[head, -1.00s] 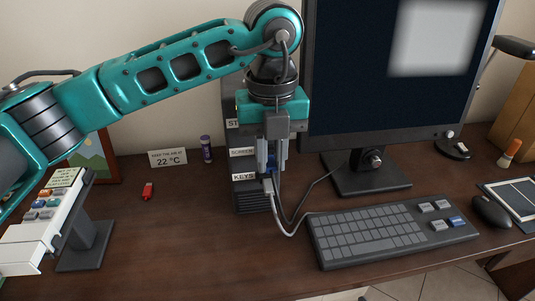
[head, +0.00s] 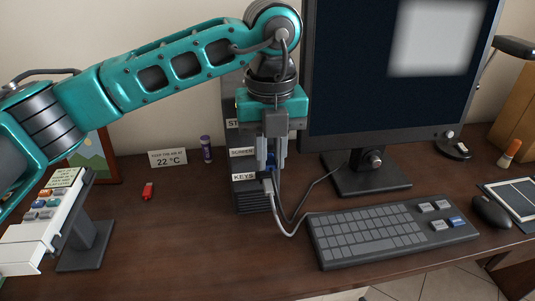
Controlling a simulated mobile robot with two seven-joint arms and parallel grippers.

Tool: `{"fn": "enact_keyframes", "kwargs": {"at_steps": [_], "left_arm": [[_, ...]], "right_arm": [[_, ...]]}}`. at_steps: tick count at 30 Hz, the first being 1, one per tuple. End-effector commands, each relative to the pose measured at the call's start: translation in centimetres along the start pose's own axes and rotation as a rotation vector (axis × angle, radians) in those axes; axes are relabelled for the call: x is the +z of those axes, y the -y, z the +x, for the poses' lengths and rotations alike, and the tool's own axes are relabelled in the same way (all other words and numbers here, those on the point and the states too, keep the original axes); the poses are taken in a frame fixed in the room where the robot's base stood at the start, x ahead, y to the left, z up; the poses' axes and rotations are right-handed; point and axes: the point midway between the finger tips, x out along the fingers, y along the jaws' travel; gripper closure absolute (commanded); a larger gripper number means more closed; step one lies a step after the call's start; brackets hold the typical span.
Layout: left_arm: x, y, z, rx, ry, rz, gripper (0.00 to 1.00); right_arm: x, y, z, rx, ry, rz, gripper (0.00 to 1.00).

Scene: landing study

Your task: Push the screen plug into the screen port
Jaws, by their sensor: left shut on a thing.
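My left gripper (head: 271,163) points down in front of a dark tower (head: 252,204) in the middle of the desk. It is shut on the blue screen plug (head: 270,158), which shows only as a little blue between the fingers. The plug is level with the tower's "SCREEN" label (head: 242,152). The screen port is hidden behind the gripper, so I cannot tell whether the plug is in it. A dark cable (head: 310,187) runs from below the gripper toward the monitor (head: 385,70). My right gripper is not in view.
A pale plug (head: 268,187) sits at the "KEYS" label, its cable leading to the keyboard (head: 370,232). A mouse (head: 491,212) lies at the right. A white button panel (head: 42,222) stands at the left. A small red object (head: 147,191) lies on the clear left desk.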

Motion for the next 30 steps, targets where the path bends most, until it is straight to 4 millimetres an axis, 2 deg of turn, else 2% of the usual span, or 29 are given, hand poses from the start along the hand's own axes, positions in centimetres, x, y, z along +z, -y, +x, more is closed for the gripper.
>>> {"fn": "enact_keyframes", "kwargs": {"at_steps": [2,3,11,18,22,26,30], "left_arm": [[0.1,0.0,0.0,0.0,0.002,-0.001,1.0],[0.1,0.0,0.0,0.0,0.002,-0.001,0.76],[0.1,0.0,0.0,0.0,0.001,-0.001,0.51],[0.1,0.0,0.0,0.0,0.001,-0.001,0.5],[0.1,0.0,-0.9,-0.002,0.003,-0.001,0.5],[0.1,0.0,-3.1,-0.002,0.004,-0.001,0.5],[0.1,0.0,-6.3,-0.003,0.005,-0.002,0.5]], "right_arm": [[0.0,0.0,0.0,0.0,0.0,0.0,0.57],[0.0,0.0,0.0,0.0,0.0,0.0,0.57],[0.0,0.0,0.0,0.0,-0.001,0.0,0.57],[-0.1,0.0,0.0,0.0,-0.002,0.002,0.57],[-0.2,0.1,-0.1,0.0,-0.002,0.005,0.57],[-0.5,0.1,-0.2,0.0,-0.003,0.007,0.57],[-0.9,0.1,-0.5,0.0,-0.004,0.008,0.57]]}}
